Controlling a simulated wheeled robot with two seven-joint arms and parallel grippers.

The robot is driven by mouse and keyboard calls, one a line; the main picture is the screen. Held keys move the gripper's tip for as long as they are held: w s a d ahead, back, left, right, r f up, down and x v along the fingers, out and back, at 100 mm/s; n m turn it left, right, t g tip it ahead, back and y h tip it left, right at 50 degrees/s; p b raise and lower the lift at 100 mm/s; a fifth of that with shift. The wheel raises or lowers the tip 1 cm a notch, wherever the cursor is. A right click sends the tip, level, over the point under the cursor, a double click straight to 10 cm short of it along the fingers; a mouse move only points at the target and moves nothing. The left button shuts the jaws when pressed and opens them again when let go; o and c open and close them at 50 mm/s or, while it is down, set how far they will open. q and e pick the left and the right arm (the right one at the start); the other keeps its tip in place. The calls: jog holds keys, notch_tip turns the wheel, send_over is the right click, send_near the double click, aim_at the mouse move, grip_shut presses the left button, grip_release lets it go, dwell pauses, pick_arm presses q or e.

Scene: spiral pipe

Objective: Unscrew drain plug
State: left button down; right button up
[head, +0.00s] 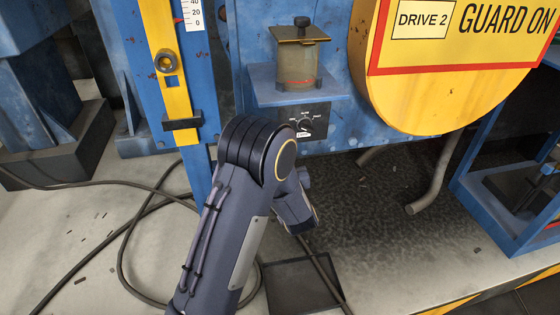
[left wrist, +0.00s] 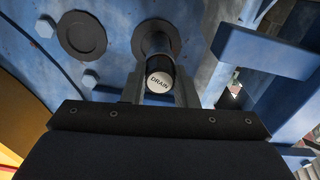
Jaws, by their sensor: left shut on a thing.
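The drain plug (left wrist: 159,82) shows in the left wrist view as a dark round knob with a pale end face marked DRAIN. It sits in a round collar on a blue wall. My left gripper (left wrist: 158,90) is around it, with a finger on each side, shut on the plug. In the head view my left arm reaches below the blue machine, and its wrist hides the fingers and the plug. My right gripper is in neither view.
A small dial box (head: 304,121) hangs below the shelf. Dark cables (head: 125,240) loop over the floor at left. A bent pipe (head: 435,178) is at right.

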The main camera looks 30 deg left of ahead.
pick_arm(q)
jog(key=n+b, duration=1.7)
jog(key=n, duration=1.1)
jog(key=shift+r+n, duration=0.1)
jog(key=shift+n, duration=0.3)
dwell(1.2)
jog(key=c, duration=1.4)
grip_release()
jog(key=shift+d, duration=0.1)
jog(key=shift+o, duration=0.2)
